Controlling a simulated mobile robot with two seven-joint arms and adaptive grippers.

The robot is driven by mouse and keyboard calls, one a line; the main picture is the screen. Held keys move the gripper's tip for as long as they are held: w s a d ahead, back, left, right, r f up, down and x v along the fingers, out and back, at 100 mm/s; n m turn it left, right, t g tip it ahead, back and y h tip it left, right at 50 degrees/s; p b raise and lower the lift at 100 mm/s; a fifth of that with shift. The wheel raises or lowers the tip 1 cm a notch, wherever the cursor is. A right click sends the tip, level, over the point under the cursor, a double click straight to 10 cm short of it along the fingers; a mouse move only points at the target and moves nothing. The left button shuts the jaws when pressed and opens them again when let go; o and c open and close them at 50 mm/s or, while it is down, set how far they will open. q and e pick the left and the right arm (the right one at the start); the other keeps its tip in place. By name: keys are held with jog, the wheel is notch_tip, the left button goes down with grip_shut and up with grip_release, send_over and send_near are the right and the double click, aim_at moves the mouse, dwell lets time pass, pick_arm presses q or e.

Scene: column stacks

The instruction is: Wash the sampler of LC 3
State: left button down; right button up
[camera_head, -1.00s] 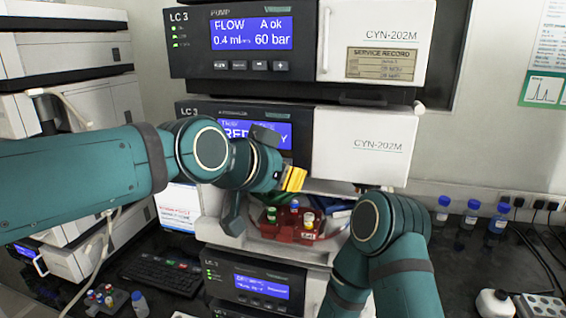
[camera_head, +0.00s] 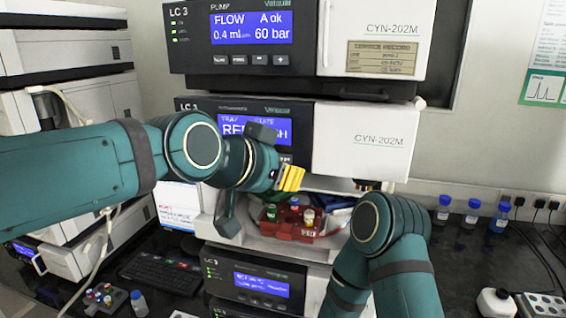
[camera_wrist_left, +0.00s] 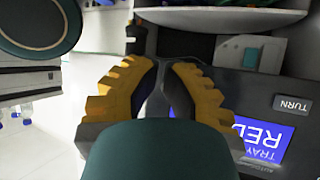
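The LC 3 sampler (camera_head: 335,148) is the middle unit of the stack. Its blue screen (camera_head: 231,128) is partly covered by my left arm. The screen also shows at the right of the left wrist view (camera_wrist_left: 268,140), beside a TURN button (camera_wrist_left: 293,104). My left gripper (camera_head: 291,178), with yellow fingers, is just below and right of the screen. In the left wrist view its fingers (camera_wrist_left: 162,72) are close together with a narrow gap. Nothing is seen between them. My right gripper (camera_head: 368,185) is mostly hidden behind its wrist, below the sampler's white door.
A red tray (camera_head: 283,229) with several coloured-cap vials sits in the opening below the sampler. The LC 3 pump (camera_head: 345,90) is above. A keyboard (camera_head: 160,273) lies at the left. Blue-capped bottles (camera_head: 471,217) stand at the right.

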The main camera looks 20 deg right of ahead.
dwell(0.3)
pick_arm(q)
jog(key=s+a+b, duration=0.2)
jog(key=s+b, duration=0.1)
jog(key=s, duration=0.1)
jog(key=shift+s+a, duration=0.1)
jog(key=shift+a, duration=0.3)
dwell(0.6)
